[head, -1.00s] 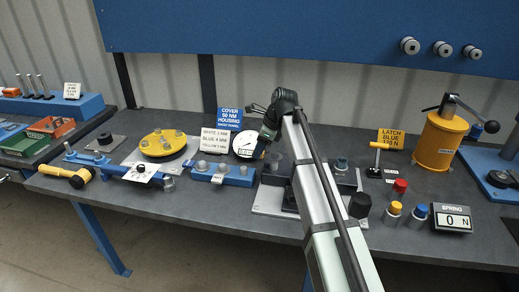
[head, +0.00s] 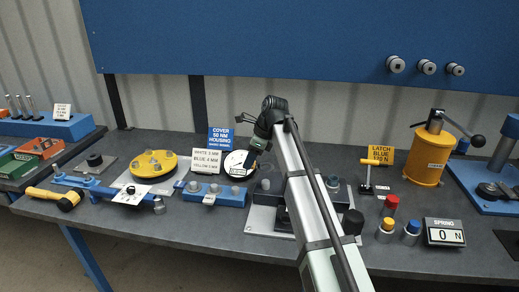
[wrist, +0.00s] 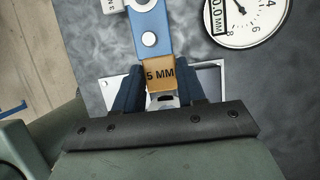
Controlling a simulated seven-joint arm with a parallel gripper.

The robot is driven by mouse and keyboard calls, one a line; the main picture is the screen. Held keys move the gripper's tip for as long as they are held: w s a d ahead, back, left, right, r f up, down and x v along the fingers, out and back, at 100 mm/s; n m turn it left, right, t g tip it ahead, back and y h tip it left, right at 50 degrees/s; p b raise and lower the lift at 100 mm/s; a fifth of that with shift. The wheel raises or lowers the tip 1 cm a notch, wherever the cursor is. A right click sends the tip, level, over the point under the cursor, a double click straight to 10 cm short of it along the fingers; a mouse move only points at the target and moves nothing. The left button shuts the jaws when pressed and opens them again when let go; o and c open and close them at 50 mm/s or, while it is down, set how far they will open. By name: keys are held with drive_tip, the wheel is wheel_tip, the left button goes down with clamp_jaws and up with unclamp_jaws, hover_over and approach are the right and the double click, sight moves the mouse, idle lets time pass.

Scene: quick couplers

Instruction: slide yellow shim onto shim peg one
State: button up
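A yellow-orange shim marked "5 MM" (wrist: 160,76) sits between the dark fingers of my gripper (wrist: 161,88) in the wrist view. Both fingers appear to press on its sides. A blue bar with round silver pegs (wrist: 149,20) runs up the picture just beyond the shim; whether they touch I cannot tell. In the head view my gripper (head: 249,163) is above the bench, in front of the dial gauge, at the right end of the blue peg bar (head: 222,198). The shim is too small to make out there.
The dial gauge (head: 235,160) stands close behind my gripper. A yellow round flange (head: 153,163) and a blue tool with a white tag (head: 131,194) lie to the left. A grey plate with dark blocks (head: 262,215) is partly hidden behind my arm.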

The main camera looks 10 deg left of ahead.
drive_tip(key=c, duration=0.4)
drive_tip(key=shift+o, duration=0.2)
drive_tip(key=s+a+f, duration=0.1)
drive_tip(key=s+a, duration=0.1)
drive_tip(key=a, duration=0.8)
drive_tip(key=shift+a+f, duration=0.25)
drive_tip(key=shift+a, duration=0.15)
